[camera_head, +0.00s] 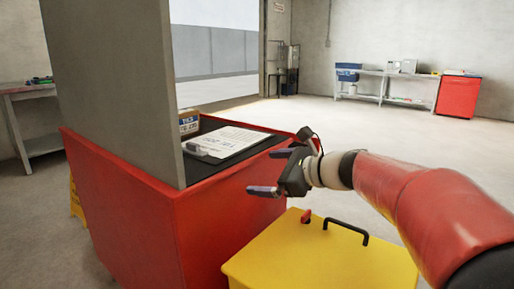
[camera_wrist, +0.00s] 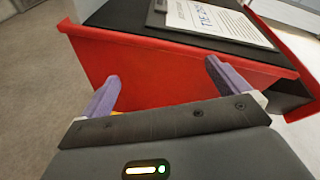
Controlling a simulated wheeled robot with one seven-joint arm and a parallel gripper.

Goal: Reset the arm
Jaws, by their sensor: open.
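My gripper (camera_head: 268,172) is at the end of my red arm, reaching in from the right in the head view. It is open and empty, beside the right side of a red cabinet (camera_head: 222,222) and above a yellow box (camera_head: 320,262). In the wrist view the two purple fingers of my gripper (camera_wrist: 160,84) stand wide apart, with the red cabinet (camera_wrist: 150,62) beyond them. Nothing is between the fingers.
A clipboard with paper (camera_head: 232,142) and a small box (camera_head: 189,123) lie on the cabinet's black top, beside a grey upright panel (camera_head: 112,80). The yellow box has a black handle (camera_head: 346,229) and a red knob (camera_head: 306,215). Open floor lies behind.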

